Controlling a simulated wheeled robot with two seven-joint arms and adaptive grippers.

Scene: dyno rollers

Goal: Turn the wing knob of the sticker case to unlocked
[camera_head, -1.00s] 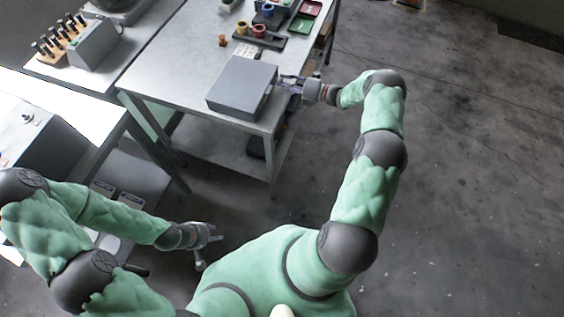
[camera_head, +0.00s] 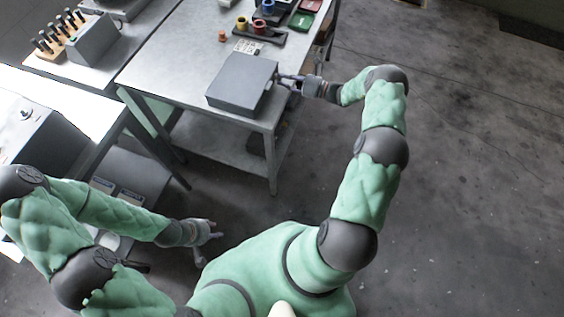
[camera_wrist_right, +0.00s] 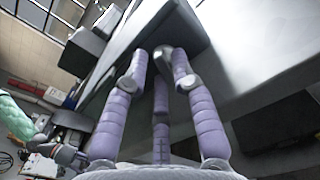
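The sticker case is a closed grey box (camera_head: 242,84) on the metal table in the head view. It fills the upper middle of the right wrist view (camera_wrist_right: 180,25). Its wing knob (camera_wrist_right: 163,54) is a small metallic piece on the case's side, partly hidden by fingers. My right gripper (camera_head: 285,83) is at the case's right side. In the right wrist view its lilac fingers (camera_wrist_right: 160,66) converge on the knob from both sides and below, and look closed on it. My left gripper (camera_head: 210,243) is low at the left, empty, fingers apart, away from the table.
A tool rack (camera_head: 58,35) stands at the left. The floor at right is clear.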

